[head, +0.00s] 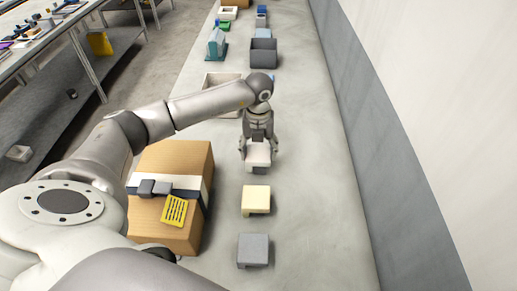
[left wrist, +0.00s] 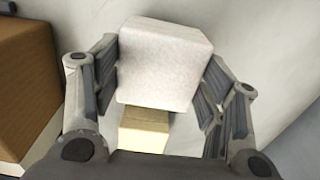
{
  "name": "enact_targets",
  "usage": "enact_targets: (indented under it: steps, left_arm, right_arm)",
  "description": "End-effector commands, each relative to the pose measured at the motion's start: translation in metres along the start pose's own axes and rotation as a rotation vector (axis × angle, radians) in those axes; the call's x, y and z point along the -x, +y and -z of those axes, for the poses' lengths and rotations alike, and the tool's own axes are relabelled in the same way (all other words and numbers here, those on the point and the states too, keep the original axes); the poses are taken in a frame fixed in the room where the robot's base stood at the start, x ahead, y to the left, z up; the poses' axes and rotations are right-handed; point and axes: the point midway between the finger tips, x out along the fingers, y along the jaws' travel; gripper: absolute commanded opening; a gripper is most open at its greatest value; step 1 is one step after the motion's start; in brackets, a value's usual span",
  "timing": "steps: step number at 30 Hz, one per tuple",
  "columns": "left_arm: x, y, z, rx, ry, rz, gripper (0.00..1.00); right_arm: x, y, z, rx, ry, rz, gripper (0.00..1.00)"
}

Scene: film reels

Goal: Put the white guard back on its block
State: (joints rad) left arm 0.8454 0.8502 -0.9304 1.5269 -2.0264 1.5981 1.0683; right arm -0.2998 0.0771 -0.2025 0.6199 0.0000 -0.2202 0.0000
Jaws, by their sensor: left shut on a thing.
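The white guard (head: 258,156) is a pale block-like cover between the fingers of my left gripper (head: 258,148). My left gripper is shut on its two sides. The guard also fills the middle of the left wrist view (left wrist: 165,65), with a finger against each side. A dark grey part (head: 260,170) shows just under the guard in the head view; I cannot tell whether the guard touches it or hangs above it. A cream-topped piece (head: 256,199) stands nearer, and a grey one (head: 252,248) nearer still. My right gripper is not in view.
A cardboard box (head: 165,155) stands left of the row, with a yellow slotted piece (head: 174,211) at its near side. A pale open tray (head: 222,80) and a dark grey bin (head: 263,53) lie farther back. The bench right of the row is clear up to the wall.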

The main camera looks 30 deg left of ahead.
Motion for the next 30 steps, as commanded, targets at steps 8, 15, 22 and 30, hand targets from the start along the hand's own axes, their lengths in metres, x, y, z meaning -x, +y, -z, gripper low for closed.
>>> enact_targets:
  steps: [8,15,22,30]
  left_arm:
    - [0.001,0.000,0.000,0.000,0.000,0.000,0.88]
    - [0.001,0.000,0.000,0.000,0.000,0.000,0.88]
    - [0.014,0.000,0.000,0.000,-0.001,0.001,0.88]
    - [0.066,-0.001,-0.002,-0.001,-0.006,0.004,0.88]
  right_arm:
    - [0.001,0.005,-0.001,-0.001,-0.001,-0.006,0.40]
    - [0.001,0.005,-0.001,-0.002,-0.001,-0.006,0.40]
    - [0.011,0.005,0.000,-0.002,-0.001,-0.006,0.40]
    - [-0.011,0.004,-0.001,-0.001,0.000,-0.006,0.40]
